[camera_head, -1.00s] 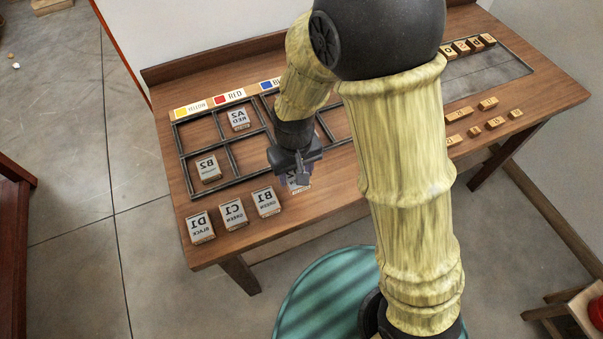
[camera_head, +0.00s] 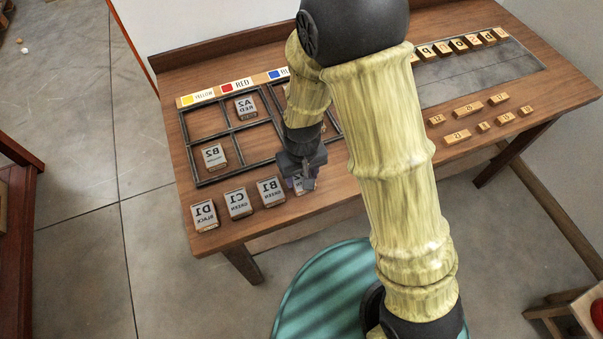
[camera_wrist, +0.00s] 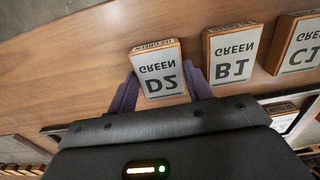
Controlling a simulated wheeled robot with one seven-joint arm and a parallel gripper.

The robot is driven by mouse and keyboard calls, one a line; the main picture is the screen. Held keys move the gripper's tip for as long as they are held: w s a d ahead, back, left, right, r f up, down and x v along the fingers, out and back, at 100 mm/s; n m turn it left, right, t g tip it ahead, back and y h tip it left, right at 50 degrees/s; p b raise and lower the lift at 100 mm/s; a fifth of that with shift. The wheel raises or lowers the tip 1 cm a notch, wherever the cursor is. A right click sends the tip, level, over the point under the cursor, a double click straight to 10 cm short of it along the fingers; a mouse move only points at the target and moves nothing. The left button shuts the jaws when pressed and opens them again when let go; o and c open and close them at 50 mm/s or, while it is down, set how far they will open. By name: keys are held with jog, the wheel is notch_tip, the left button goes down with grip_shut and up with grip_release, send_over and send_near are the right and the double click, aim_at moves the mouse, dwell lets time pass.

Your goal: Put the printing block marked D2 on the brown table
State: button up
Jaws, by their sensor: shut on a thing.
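The printing block marked D2 (camera_wrist: 158,72), with GREEN in mirrored letters on its pale face, sits between the two fingers of my gripper (camera_wrist: 160,95) in the wrist view. My gripper is shut on it. In the head view, my gripper (camera_head: 303,185) is low over the front of the brown table (camera_head: 330,190), and the D2 block (camera_head: 299,184) is mostly hidden by it. I cannot tell whether the block touches the table top.
Blocks B1 (camera_head: 270,191), C1 (camera_head: 238,203) and D1 (camera_head: 205,215) stand in a row left of my gripper. Behind them is a dark divided frame (camera_head: 190,160) holding B2 (camera_head: 214,156) and A2 (camera_head: 245,107). Small wooden type pieces (camera_head: 468,109) lie at the right.

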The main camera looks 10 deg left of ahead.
aim_at(301, 178)
jog(key=shift+f, duration=0.15)
jog(key=o, duration=1)
notch_tip(301, 178, up, 12)
jog(key=shift+p, duration=0.45)
